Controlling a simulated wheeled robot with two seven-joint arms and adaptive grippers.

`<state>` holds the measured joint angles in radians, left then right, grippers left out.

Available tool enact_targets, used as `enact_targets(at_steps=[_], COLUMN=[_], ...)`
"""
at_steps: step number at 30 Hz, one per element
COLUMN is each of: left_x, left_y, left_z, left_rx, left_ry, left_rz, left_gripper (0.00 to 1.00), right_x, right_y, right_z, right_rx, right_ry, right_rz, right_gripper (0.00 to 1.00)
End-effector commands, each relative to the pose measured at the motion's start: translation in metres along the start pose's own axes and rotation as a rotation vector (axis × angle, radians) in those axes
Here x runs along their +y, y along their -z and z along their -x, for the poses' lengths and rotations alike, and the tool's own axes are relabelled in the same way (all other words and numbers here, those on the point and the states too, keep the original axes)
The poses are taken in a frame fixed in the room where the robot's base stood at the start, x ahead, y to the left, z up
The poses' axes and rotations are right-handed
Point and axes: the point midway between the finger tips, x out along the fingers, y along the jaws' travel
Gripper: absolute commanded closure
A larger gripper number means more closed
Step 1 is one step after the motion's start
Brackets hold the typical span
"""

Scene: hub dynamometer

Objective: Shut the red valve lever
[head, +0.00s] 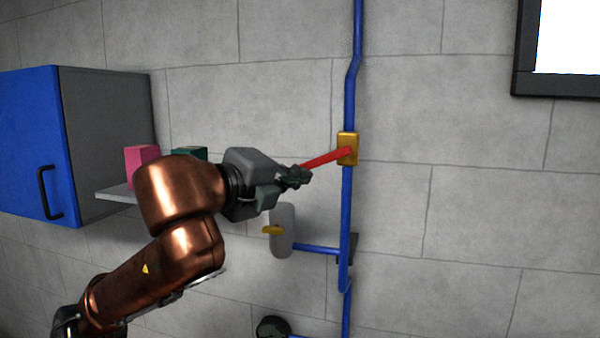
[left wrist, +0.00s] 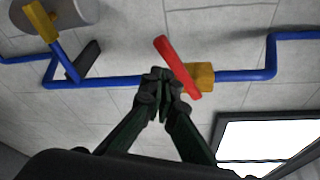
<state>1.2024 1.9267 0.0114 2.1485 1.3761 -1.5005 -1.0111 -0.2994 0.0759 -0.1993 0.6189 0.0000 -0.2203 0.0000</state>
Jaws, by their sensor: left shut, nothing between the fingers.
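The red valve lever (head: 326,158) juts left and slightly down from a yellow valve body (head: 348,148) on a vertical blue pipe. My left gripper (head: 303,175) is at the lever's free end, its fingers shut with nothing between them. The lever also shows in the left wrist view (left wrist: 177,66), crossing just beyond the closed fingertips (left wrist: 162,78) of my left gripper. The yellow valve body is right of them there (left wrist: 201,77). I cannot tell whether the fingertips touch the lever. My right gripper is in neither view.
The blue pipe (head: 346,215) runs down the grey wall. A blue cabinet (head: 35,140) and a shelf (head: 116,194) with a pink box (head: 141,165) are at left.

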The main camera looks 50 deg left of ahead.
Motion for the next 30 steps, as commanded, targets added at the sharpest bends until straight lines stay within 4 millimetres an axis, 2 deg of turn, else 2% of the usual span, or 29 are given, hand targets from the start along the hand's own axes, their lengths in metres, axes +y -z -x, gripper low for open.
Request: enact_targets(at_steps=[1, 6, 12, 30], left_x=[-0.008, -0.018, -0.022, -0.023], left_y=[0.000, 0.006, 0.011, 0.013], left_z=[0.013, 0.042, 0.062, 0.066], left_rx=[-0.004, -0.004, -0.002, 0.000], left_ry=[0.004, 0.004, 0.003, 0.005], left_rz=[-0.003, -0.003, -0.002, -0.001], left_gripper=[1.00, 1.00, 1.00, 1.00], right_x=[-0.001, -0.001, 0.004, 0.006], right_y=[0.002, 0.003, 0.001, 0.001], right_z=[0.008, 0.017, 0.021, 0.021], right_rx=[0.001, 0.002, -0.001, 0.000], right_ry=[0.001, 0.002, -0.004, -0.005], right_rz=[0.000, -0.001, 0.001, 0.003], right_gripper=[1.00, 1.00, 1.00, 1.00])
